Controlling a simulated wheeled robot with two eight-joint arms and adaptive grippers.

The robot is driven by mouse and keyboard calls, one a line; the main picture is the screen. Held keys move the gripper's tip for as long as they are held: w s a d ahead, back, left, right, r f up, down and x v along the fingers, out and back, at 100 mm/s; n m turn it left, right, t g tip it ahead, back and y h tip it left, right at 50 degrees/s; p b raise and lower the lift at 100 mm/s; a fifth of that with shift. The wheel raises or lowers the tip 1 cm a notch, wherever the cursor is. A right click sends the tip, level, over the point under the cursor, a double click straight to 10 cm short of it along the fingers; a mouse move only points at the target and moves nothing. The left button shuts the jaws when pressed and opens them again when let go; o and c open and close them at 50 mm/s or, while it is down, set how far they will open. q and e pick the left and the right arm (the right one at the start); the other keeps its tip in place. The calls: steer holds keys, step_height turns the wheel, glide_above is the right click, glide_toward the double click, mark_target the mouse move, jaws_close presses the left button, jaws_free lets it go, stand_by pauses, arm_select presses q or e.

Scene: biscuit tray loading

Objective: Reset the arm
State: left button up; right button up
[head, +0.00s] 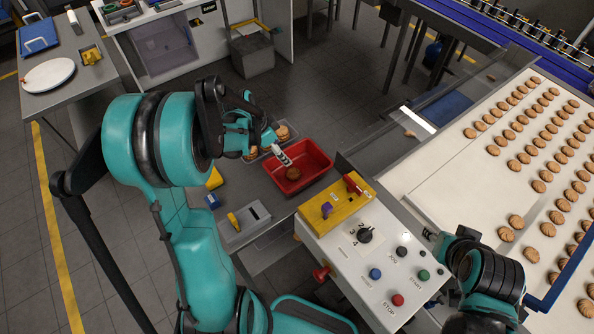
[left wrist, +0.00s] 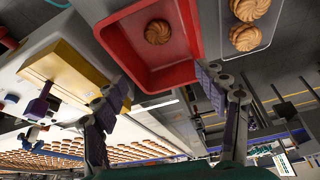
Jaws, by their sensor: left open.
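My left gripper (head: 283,157) reaches over the red tray (head: 318,154) from the upper left, jaws apart. In the left wrist view its two fingers (left wrist: 165,88) are spread with nothing between them, and the red tray (left wrist: 118,52) lies beyond them. One round biscuit (head: 291,174) lies in the red tray; it also shows in the left wrist view (left wrist: 158,32). My right arm (head: 487,272) is at the lower right, beside the control box; whether its gripper is open cannot be made out.
A grey tray with biscuits (head: 281,132) stands behind the red tray. A control box (head: 350,270) with buttons and a yellow panel (head: 339,208) is in front. A conveyor (head: 440,190) with rows of biscuits fills the right. A grey block (head: 249,221) is at the left.

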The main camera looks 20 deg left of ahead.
arm_select(q)
steer(key=v, duration=0.4)
stand_by(0.3)
arm_select(e)
step_height(320, 180, down, 16)
steer(key=b, duration=1.5)
steer(key=shift+r+b, duration=0.15)
steer(key=shift+b, duration=0.15)
arm_select(q)
steer(key=s+d+f+n+t+y, duration=0.1)
steer(key=s+d+f+n+t, duration=0.1)
steer(key=s+d, duration=0.4)
steer(key=s+d+f+n+t+y, duration=0.1)
steer(key=s+d+f+n+y, duration=0.1)
steer(key=s+d+f+n, duration=0.3)
steer(key=s+d+n, duration=0.1)
steer(key=s, duration=0.3)
steer(key=shift+d+f+t, duration=0.25)
steer(key=shift+d+t, duration=0.05)
steer(key=shift+t, duration=0.1)
